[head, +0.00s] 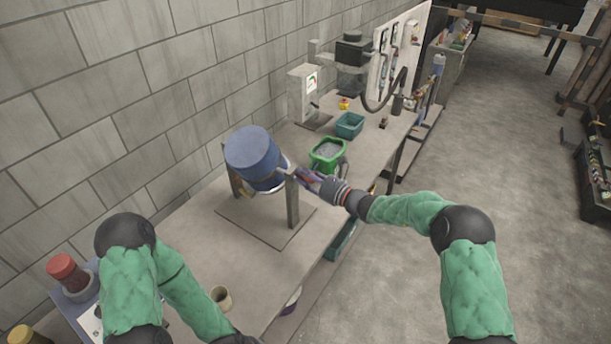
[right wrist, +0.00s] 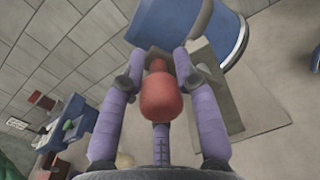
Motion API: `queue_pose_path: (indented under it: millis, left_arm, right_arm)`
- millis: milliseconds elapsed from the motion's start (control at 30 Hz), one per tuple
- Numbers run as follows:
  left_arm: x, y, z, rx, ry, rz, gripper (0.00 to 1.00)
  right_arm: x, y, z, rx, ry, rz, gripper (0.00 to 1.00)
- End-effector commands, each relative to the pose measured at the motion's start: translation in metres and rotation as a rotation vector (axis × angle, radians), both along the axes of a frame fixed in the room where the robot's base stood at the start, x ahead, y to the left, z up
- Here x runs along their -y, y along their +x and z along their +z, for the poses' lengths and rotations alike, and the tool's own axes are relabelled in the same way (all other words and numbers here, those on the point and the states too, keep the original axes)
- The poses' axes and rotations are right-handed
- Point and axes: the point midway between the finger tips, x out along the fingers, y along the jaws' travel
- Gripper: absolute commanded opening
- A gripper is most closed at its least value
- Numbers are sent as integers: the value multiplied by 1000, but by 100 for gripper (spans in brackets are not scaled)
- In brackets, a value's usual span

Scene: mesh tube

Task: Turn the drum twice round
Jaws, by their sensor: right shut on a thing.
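The blue drum (head: 253,158) hangs tilted between two grey posts of a stand on the bench. Its blue end and rim also show at the top of the right wrist view (right wrist: 190,30). My right gripper (head: 308,182) is at the drum's right side, beside the right post (head: 292,203). In the right wrist view its purple fingers (right wrist: 157,62) are shut around a red knob (right wrist: 161,98), the handle at the drum's side. My left arm comes in at the lower left in the head view, and its gripper is out of view.
A green tub (head: 328,153) with grey contents stands just behind my right gripper. A teal bin (head: 349,125) and a grey machine (head: 304,93) stand farther back. A small beige cup (head: 221,297) is near the front. The bench around the stand's base plate is clear.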

Motion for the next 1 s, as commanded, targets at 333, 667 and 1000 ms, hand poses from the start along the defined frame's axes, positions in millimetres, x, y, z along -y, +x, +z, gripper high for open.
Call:
queue_pose_path:
  millis: [333, 667, 1000]
  left_arm:
    - [0, 0, 17, 0, 0, 0, 0]
    - [0, 0, 35, 0, 0, 0, 0]
    - [0, 0, 45, 0, 0, 0, 0]
  right_arm:
    - [10, 13, 15, -120, 100, -8, 0]
    - [22, 29, 19, -314, 245, -11, 0]
    - [30, 39, 18, -443, 341, -11, 0]
